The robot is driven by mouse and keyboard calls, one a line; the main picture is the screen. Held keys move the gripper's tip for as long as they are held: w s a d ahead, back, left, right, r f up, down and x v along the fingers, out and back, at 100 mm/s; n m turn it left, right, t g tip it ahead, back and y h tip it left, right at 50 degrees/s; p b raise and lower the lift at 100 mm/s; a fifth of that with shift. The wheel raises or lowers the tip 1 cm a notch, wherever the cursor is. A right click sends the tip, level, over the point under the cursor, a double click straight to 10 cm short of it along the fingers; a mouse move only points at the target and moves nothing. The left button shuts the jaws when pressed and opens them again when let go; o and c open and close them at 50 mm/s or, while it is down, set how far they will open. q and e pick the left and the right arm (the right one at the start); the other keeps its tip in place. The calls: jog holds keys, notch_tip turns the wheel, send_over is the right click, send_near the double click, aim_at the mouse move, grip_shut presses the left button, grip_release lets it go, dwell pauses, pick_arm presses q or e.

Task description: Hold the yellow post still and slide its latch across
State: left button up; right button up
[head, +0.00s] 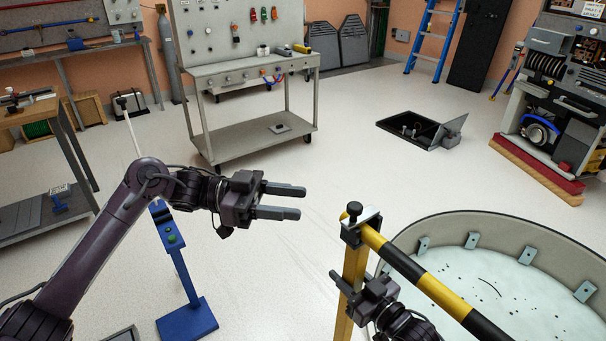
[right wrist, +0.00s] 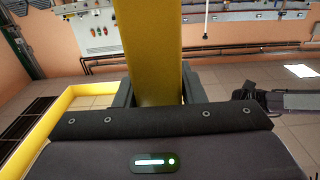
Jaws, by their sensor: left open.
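The yellow post (head: 355,265) stands upright at the lower middle of the head view. My right gripper (head: 350,285) is at the post below the latch. In the right wrist view the post (right wrist: 150,50) fills the space between its two fingers, which sit against its sides. My left gripper (head: 290,201) is open and empty, left of the latch and apart from it, fingers pointing right.
A round, pale-floored pit or tub (head: 500,280) with a grey rim lies right of the post under the bar. A blue stand (head: 178,250) is beside my left arm. A grey wheeled bench (head: 250,75) and an open floor hatch (head: 420,130) are farther back. Floor between is clear.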

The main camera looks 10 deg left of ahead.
jog(key=o, duration=0.4)
